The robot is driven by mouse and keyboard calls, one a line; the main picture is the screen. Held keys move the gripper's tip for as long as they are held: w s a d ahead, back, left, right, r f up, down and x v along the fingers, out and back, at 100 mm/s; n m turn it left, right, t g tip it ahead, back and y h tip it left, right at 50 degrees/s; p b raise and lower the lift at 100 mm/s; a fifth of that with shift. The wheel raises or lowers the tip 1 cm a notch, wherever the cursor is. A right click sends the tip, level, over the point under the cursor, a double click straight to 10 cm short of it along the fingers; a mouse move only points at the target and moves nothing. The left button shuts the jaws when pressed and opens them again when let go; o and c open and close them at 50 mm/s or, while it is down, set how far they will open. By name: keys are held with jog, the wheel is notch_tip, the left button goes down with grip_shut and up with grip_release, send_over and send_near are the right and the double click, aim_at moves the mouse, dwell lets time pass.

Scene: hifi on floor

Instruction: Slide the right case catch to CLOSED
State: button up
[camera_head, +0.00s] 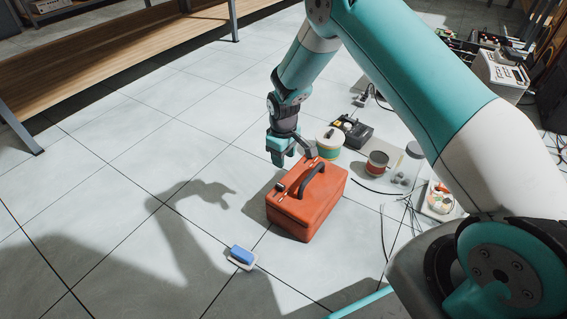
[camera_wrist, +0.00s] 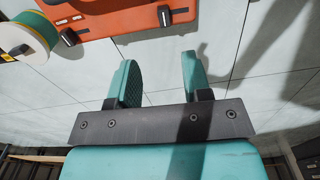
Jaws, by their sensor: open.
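The orange case (camera_head: 296,211) stands on the tiled floor with its black carry handle (camera_head: 312,178) up. In the wrist view, part of the case (camera_wrist: 118,12) shows at the top edge. Two dark catches sit along its near edge there: one at the right (camera_wrist: 166,15) and one at the left (camera_wrist: 69,37). Their label text is too small to read. My gripper (camera_head: 281,158) is above the far-left side of the case. In the wrist view my gripper (camera_wrist: 159,72) is open, with nothing between its fingers; both catches are beyond the fingertips.
A blue-and-white block (camera_head: 241,256) lies in front. A wooden bench (camera_head: 110,52) is at the back left. The left floor is clear.

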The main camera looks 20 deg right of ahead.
jog(key=shift+r+p, duration=0.75)
jog(key=shift+r, duration=1.6)
jog(key=s+a+r+y+p, duration=0.15)
jog(key=s+r, duration=0.25)
jog(key=r, duration=0.4)
jog(key=s+a+r+p, duration=0.2)
jog(key=s+a+r, duration=0.1)
jog(key=r, duration=0.5)
jog(key=s+a+r+y+p, duration=0.15)
jog(key=s+r, duration=0.25)
jog(key=r, duration=0.5)
jog(key=s+a+r+y+p, duration=0.1)
jog(key=s+r+p, duration=0.1)
jog(key=s+r, duration=0.7)
jog(key=s+a+r+p, duration=0.15)
jog(key=s+r, duration=0.25)
jog(key=s, duration=0.8)
notch_tip(320, 180, up, 38)
jog(key=p, duration=3.8)
jog(key=shift+d+n, duration=0.25)
jog(key=shift+n, duration=0.05)
jog(key=shift+f, duration=0.1)
